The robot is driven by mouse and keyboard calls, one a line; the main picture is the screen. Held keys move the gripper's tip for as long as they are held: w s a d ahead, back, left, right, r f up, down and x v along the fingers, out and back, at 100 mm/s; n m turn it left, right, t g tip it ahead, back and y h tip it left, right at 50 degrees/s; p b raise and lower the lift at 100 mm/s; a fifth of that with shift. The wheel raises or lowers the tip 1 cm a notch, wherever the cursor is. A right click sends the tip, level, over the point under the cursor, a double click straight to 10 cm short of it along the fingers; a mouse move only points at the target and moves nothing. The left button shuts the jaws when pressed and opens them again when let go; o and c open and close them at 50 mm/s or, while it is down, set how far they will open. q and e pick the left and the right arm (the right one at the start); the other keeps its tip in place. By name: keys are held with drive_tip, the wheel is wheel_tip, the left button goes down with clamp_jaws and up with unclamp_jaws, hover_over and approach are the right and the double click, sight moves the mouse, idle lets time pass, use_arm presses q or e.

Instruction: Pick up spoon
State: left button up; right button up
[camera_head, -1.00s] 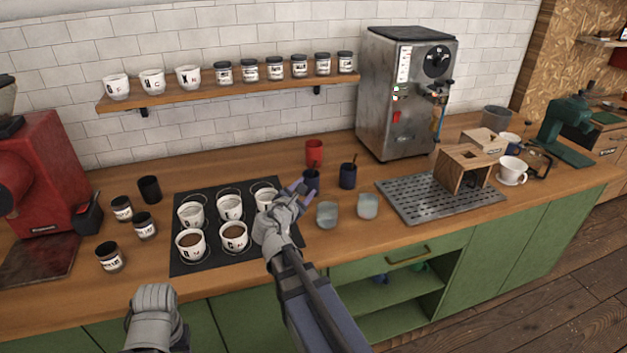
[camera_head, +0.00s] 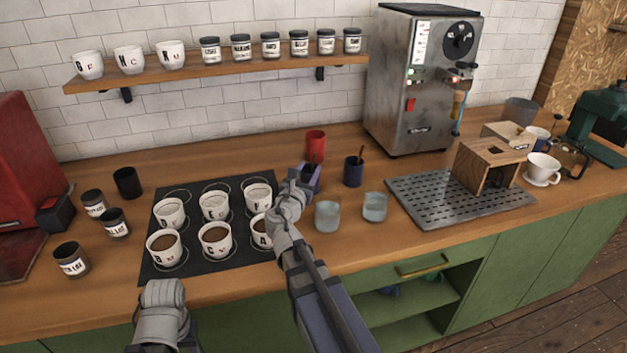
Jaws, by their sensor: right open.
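A brown spoon handle (camera_head: 362,152) sticks up out of a dark blue cup (camera_head: 353,172) on the wooden counter, right of my right gripper. My right gripper (camera_head: 307,178) is open, its purple fingers at the near side of the red cup (camera_head: 315,147). A second dark blue cup with a dark handle in it, seen clearly earlier, is now mostly hidden behind these fingers. I cannot tell whether the fingers touch it. Only the grey wrist of my left arm shows at the bottom left; its fingers are not in view.
A black mat (camera_head: 155,262) with several white cups lies left of my right arm. Two glass cups (camera_head: 327,216) (camera_head: 375,207) stand right of it. A metal drip tray (camera_head: 425,205) and steel machine (camera_head: 418,90) are farther right. Labelled jars (camera_head: 72,260) stand at left.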

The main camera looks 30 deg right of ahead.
drive_tip(key=shift+x, duration=3.9)
drive_tip(key=shift+s+r, duration=0.1)
drive_tip(key=shift+s, duration=0.1)
clamp_jaws()
